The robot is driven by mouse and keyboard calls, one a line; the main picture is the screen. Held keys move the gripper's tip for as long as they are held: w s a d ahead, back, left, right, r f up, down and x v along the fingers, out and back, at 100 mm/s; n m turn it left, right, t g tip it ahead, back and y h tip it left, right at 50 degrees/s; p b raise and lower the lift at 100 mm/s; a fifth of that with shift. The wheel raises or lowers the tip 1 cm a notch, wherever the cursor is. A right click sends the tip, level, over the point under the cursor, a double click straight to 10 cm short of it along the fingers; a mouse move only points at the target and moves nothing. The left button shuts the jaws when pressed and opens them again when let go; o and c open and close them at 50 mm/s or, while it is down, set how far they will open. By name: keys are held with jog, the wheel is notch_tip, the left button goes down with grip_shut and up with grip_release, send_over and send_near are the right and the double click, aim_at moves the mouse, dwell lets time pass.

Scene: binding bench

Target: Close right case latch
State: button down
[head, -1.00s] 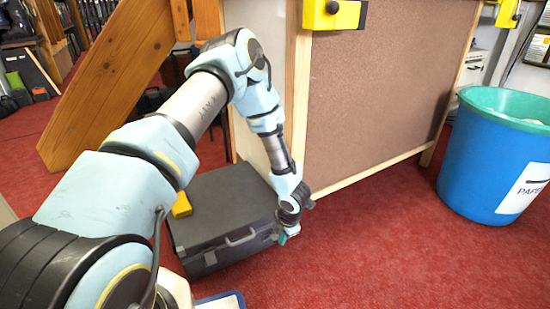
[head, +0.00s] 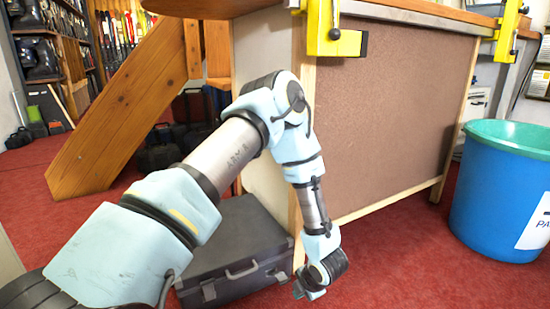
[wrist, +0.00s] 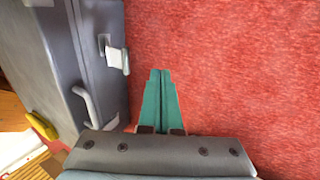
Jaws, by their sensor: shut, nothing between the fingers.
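A dark grey case (head: 225,235) lies flat on the red carpet, partly behind my arm in the head view. It fills the left of the wrist view (wrist: 60,60). Its carrying handle (head: 241,271) is on the front side and shows in the wrist view (wrist: 85,103). The right latch (wrist: 118,58) is a pale grey tab that sticks out from the case side, above the handle in the wrist view. My gripper (wrist: 160,85) has teal fingers pressed together and empty. They are over carpet beside the latch, apart from it. The gripper is small in the head view (head: 299,291).
A workbench (head: 390,115) with a brown panel and yellow clamps (head: 335,28) stands behind the case. A blue bin (head: 495,200) stands at right. A wooden slanted support (head: 110,125) is at back left. Carpet right of the case is clear.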

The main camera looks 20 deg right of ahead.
jog(key=a+p+v, duration=0.1)
jog(key=p+v, duration=0.3)
jog(key=v, duration=0.5)
jog(key=w+a+r+m+h+p, duration=0.1)
jog(key=w+r+m+p, duration=0.2)
jog(key=r, duration=0.7)
jog(key=w+a+r+m+h+p, duration=0.1)
jog(key=w+a+r+m+p, duration=0.1)
jog(key=r+p, duration=0.6)
jog(key=w+a+r+m+h+p, duration=0.1)
jog(key=w+r+m+p, duration=0.3)
jog(key=r, duration=0.8)
jog(key=shift+w+a+r+g+p, duration=0.3)
jog(key=shift+w+r+g+p, duration=0.1)
jog(key=shift+w+p, duration=0.75)
